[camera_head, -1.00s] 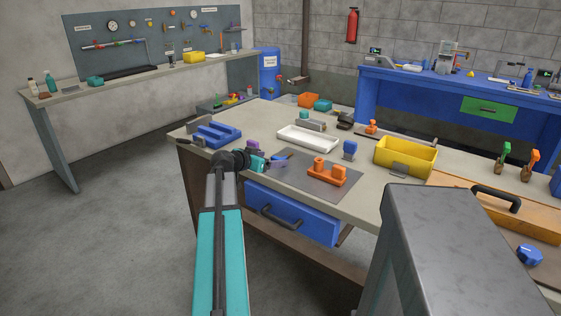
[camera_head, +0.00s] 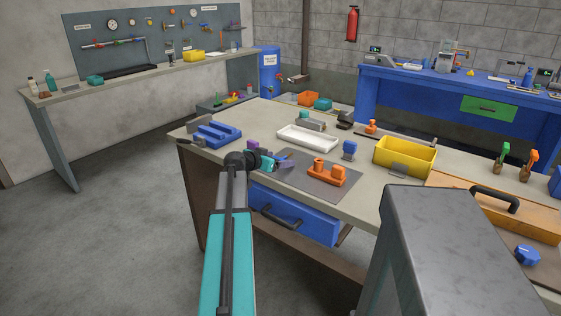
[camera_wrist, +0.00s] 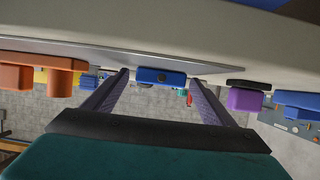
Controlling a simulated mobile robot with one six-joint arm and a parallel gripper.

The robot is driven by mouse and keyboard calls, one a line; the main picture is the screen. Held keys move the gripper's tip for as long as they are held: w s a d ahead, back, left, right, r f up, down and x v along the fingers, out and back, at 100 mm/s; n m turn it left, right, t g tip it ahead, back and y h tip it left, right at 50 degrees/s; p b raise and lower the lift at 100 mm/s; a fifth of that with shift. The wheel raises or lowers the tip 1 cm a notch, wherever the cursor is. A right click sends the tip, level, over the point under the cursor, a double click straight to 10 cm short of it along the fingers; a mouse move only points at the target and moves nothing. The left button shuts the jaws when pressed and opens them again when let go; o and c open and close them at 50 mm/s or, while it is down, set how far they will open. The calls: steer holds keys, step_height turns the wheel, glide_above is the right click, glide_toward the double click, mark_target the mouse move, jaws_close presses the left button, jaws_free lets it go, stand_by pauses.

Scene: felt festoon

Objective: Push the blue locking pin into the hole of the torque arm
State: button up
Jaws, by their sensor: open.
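A blue piece (camera_wrist: 160,77) with a dark round spot on its face shows between my fingers in the wrist view. It looks like the locking pin, though its full shape is hidden. In the head view it shows at my fingertips (camera_head: 285,157). My gripper (camera_head: 280,160) is open, low over the left part of the grey mat. I cannot tell whether either finger touches the blue piece. An orange fixture (camera_head: 327,172) with a round post lies on the mat, right of my gripper; it also shows in the wrist view (camera_wrist: 45,75). I cannot make out the hole.
A purple piece (camera_head: 252,146) and a blue rack (camera_head: 213,135) lie left of my gripper. A white tray (camera_head: 308,138) lies behind it. A blue block (camera_head: 349,148) and yellow bin (camera_head: 404,156) stand further right. The blue drawer (camera_head: 292,216) is below the bench edge.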

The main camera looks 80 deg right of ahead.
steer(key=shift+c, duration=0.4)
steer(key=c, duration=1.1)
steer(key=shift+r, duration=0.2)
steer(key=shift+r, duration=1.2)
steer(key=shift+s+a+r+b, duration=0.1)
steer(key=shift+a+r+b, duration=0.2)
steer(key=shift+a+r, duration=0.15)
steer(key=s+a+r+b, duration=0.1)
steer(key=s+a+b, duration=0.2)
steer(key=a, duration=1.1)
steer(key=shift+a+b, duration=0.35)
steer(key=shift+b, duration=1.5)
